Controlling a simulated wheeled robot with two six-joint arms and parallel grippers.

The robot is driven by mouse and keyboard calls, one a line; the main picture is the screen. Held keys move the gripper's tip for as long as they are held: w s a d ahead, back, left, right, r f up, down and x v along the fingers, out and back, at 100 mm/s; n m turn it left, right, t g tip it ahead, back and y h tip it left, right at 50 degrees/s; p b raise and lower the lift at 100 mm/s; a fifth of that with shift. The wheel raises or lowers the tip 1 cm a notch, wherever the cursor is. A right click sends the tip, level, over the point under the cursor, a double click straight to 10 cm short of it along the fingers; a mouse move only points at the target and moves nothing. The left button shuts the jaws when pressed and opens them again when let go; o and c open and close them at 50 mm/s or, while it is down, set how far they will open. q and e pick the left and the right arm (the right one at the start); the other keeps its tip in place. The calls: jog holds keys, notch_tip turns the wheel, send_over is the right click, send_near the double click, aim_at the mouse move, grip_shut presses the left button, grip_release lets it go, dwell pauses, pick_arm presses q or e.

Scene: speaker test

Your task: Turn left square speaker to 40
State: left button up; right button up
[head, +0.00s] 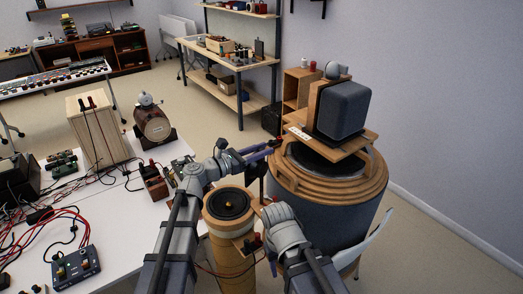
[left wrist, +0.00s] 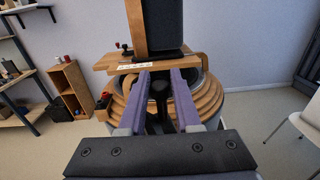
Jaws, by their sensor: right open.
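A dark square speaker (head: 343,108) with rounded edges stands upright on a wooden platform (head: 362,141). Its lower part shows in the left wrist view (left wrist: 163,22), at the top middle. A small white marked strip lies along the platform's edge. My left gripper (head: 270,146) has purple fingers and points at the platform from its left side. In the left wrist view its fingers (left wrist: 160,82) are apart, with nothing visibly held between them. My right gripper (head: 263,203) is open, low beside the cylindrical speaker; its fingers are small and partly hidden.
The platform rests on a large round speaker (head: 371,181) with wooden rings. A cylindrical speaker (head: 229,203) stands between my arms. A white table (head: 128,215) at left carries cables, boxes and a wooden speaker (head: 97,131). A white chair (left wrist: 300,133) stands at right in the left wrist view.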

pick_arm(q)
grip_shut()
jog(key=shift+s, duration=0.1)
jog(key=shift+s+n+t+y, duration=0.15)
jog(key=shift+n+t+y, duration=0.65)
jog(key=shift+t, duration=0.2)
jog(key=shift+w+n+t+y, duration=0.25)
jog(key=shift+n+t+y, duration=0.95)
jog(key=shift+t+y, duration=0.15)
jog(key=shift+o, duration=2.3)
grip_release()
jog(key=v, duration=0.8)
